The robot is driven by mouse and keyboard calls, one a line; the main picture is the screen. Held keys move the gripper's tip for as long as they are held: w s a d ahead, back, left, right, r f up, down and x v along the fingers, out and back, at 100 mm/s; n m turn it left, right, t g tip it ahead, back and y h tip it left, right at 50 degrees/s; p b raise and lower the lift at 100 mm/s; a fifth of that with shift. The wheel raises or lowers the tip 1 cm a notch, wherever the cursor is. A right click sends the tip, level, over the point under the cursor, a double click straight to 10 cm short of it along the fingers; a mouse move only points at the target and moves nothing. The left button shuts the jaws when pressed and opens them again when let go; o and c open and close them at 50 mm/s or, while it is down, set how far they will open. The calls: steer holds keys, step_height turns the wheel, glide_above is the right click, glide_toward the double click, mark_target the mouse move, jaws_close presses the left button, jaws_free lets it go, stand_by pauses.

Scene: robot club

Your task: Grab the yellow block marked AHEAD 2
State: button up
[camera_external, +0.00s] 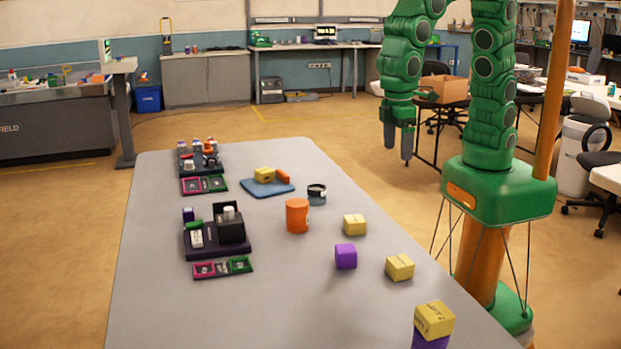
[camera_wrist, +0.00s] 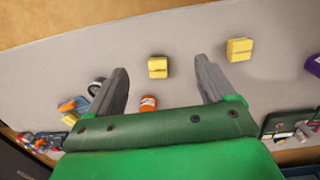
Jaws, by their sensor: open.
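Several yellow blocks are in view; I cannot read clearly which is marked AHEAD 2. In the external view, one yellow block (camera_external: 434,319) with dark lettering sits on a purple block at the near right edge. Two more, a nearer one (camera_external: 400,267) and a farther one (camera_external: 354,225), lie on the grey table. Another yellow block (camera_external: 264,174) rests on a blue mat. My gripper (camera_external: 398,142) is open and empty, high beside the table's right side. In the wrist view, a yellow block (camera_wrist: 158,68) shows between the fingertips, at a distance, and another (camera_wrist: 239,49) lies right of them.
The table (camera_external: 160,310) also holds an orange jar (camera_external: 297,216), a purple block (camera_external: 346,256), a black ring-shaped item (camera_external: 316,190) and dark organizers with small items (camera_external: 240,248). The table's near left is clear.

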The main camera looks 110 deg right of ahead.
steer(key=w+a+f, duration=0.6)
steer(key=a, duration=0.4)
glide_above(399, 261)
steer(key=shift+t, duration=0.4)
step_height(399, 261, down, 7)
steer(key=shift+w+f, duration=0.1)
steer(key=shift+f, duration=3.95)
steer(key=c, duration=1.1)
steer(key=shift+r, duration=0.1)
